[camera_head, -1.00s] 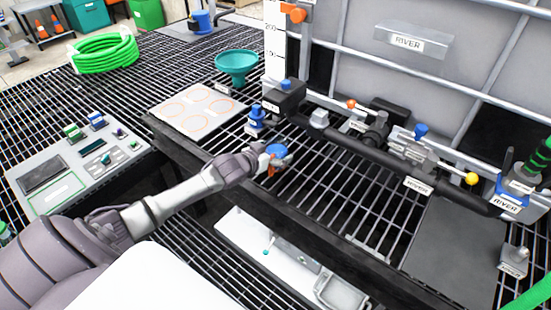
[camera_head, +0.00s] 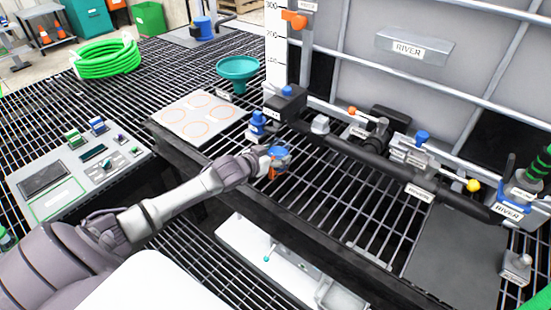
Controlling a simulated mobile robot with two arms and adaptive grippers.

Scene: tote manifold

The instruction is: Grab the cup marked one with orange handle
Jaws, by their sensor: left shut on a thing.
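A small blue cup (camera_head: 281,152) with an orange handle (camera_head: 274,172) is at the end of my left arm, above the black grating. My left gripper (camera_head: 267,158) is shut on the cup at its handle side. The cup looks roughly upright; any number on it is too small to read. Another blue item (camera_head: 257,124), perhaps a similar cup, stands just behind and to the left, near the white board. My right gripper is not in view.
A white board with orange circles (camera_head: 195,115) lies behind the arm, with a teal funnel (camera_head: 237,69) beyond. Black pipes with valves (camera_head: 360,155) run along the grey tote at right. A control panel (camera_head: 75,175) is at left. A green hose coil (camera_head: 107,58) lies farther back.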

